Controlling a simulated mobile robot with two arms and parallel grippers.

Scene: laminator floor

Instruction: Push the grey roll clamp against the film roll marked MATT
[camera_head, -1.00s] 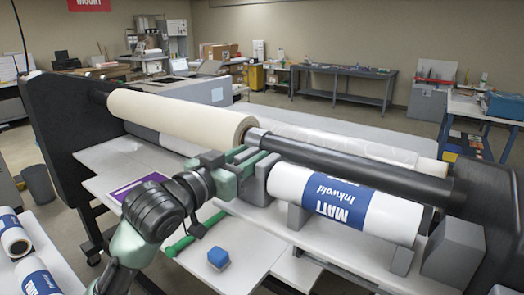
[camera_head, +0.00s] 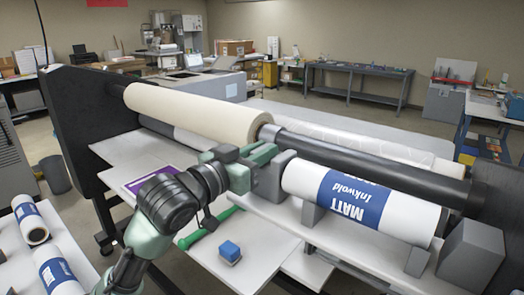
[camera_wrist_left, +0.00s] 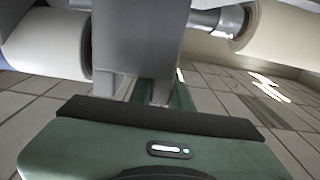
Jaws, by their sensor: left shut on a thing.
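The grey roll clamp (camera_head: 271,178) stands at the left end of the white film roll marked MATT (camera_head: 392,216), on the front of the machine. My left gripper (camera_head: 256,163) is shut on the clamp from its left side. In the left wrist view the clamp (camera_wrist_left: 140,38) fills the top middle, and the white film roll (camera_wrist_left: 45,46) lies right beside its left edge. Clamp and roll look to be touching or nearly so; I cannot tell for sure. My gripper hides part of the clamp. My right gripper is not in view.
A dark shaft (camera_head: 372,171) with a cream roll (camera_head: 190,110) runs behind the clamp. A grey block (camera_head: 470,252) stands at the right end. Spare rolls (camera_head: 31,222) lie at left.

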